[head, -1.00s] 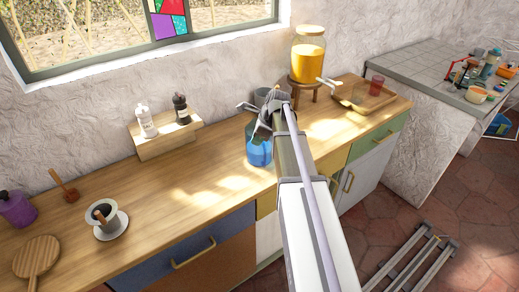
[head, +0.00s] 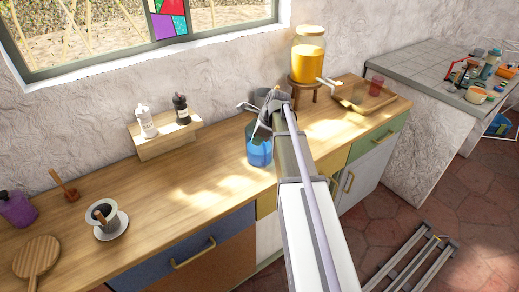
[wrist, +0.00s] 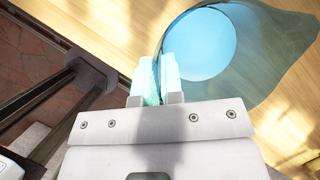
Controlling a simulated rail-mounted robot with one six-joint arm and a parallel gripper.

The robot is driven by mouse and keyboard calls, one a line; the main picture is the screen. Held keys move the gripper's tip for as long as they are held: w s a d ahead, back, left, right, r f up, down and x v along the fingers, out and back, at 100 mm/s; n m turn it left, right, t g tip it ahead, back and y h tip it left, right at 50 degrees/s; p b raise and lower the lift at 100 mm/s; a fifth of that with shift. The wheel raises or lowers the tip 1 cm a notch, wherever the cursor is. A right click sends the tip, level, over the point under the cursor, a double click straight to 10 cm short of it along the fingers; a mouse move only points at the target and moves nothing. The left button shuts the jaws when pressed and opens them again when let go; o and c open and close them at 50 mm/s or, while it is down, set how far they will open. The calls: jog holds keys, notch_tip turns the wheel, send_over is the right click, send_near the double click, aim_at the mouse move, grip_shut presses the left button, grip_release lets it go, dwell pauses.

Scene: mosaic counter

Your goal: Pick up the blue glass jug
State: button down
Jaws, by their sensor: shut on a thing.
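The blue glass jug (head: 259,153) is at the middle of the wooden counter in the head view, partly hidden behind my gripper (head: 262,127) and arm. In the wrist view the blue see-through jug (wrist: 212,45) fills the upper middle and right, seen from above. My gripper (wrist: 158,82) is shut on the jug's wall at its left side in the wrist view. I cannot tell for certain whether the jug touches the counter.
A juice dispenser (head: 308,55) on a stand and a wooden tray (head: 376,101) are to the right. A wooden shelf block (head: 166,137) holds two shakers. The counter (head: 165,195) left of the jug is clear.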

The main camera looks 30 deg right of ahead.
dwell(0.3)
notch_tip(320, 180, up, 10)
jog(key=p, duration=1)
jog(key=b, duration=0.4)
send_over(258, 153)
notch_tip(258, 153, down, 4)
jog(key=shift+w+r, duration=0.15)
jog(key=shift+r, duration=0.05)
jog(key=shift+r+p, duration=0.1)
jog(key=shift+p, duration=0.25)
